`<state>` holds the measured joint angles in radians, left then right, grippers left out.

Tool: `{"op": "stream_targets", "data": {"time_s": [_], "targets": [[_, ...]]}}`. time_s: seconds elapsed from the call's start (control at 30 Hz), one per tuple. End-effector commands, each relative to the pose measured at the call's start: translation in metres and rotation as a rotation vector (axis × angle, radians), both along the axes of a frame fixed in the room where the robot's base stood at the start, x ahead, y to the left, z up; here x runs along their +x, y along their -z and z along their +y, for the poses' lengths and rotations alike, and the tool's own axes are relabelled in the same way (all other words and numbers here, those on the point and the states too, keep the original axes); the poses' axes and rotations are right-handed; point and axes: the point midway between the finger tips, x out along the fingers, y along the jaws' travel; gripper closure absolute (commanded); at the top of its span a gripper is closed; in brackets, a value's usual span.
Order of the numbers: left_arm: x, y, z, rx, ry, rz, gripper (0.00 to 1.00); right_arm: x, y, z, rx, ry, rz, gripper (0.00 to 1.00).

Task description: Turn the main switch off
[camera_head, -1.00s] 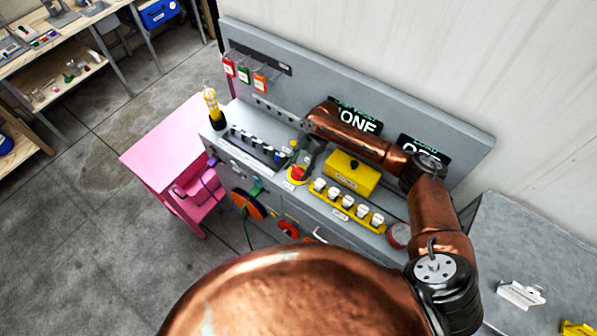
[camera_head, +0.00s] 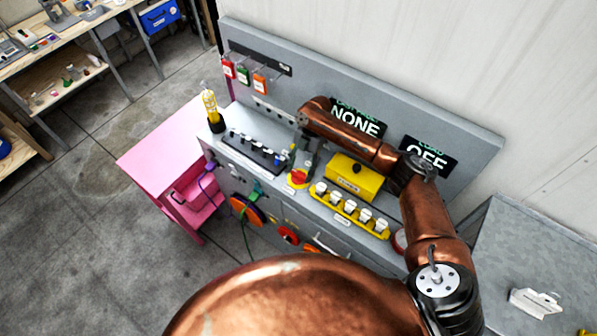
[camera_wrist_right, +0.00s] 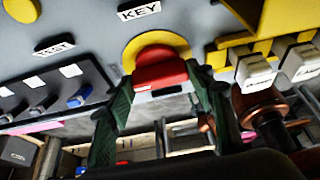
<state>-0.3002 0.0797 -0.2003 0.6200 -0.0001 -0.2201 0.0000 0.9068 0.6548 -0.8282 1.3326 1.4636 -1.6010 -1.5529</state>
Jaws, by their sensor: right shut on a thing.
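The main switch appears to be the red rotary knob on a yellow round plate (camera_head: 299,177), on the front part of the grey bench. In the right wrist view the red knob (camera_wrist_right: 160,72) sits between the two dark green fingers of my right gripper (camera_wrist_right: 162,82), with its yellow ring behind it. My right gripper (camera_head: 304,163) comes down over the knob from behind and is shut on it. The exact angle of the knob is hard to read. My left gripper is not in view.
A yellow box (camera_head: 354,178) and a yellow strip of white switches (camera_head: 350,211) stand right of the knob. A black switch row (camera_head: 255,152) is to its left. Signs behind read NONE (camera_head: 357,120) and OFF (camera_head: 427,156). A pink cabinet (camera_head: 160,152) adjoins the bench.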

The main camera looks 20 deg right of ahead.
Motion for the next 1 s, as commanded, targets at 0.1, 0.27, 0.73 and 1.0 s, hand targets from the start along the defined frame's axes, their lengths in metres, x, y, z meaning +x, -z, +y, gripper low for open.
{"op": "stream_targets", "data": {"time_s": [0.1, 0.27, 0.73, 1.0], "targets": [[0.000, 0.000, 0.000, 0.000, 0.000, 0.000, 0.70, -0.003, 0.003, 0.001, -0.001, -0.006, 0.007, 0.75], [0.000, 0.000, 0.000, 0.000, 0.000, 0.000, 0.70, -0.003, 0.003, 0.000, 0.000, -0.005, 0.007, 0.44], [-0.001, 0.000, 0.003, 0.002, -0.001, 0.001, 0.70, 0.000, -0.003, 0.000, 0.000, -0.001, 0.000, 0.33], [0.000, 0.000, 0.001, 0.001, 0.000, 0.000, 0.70, 0.000, -0.044, 0.000, 0.001, -0.001, -0.001, 0.33]]}}
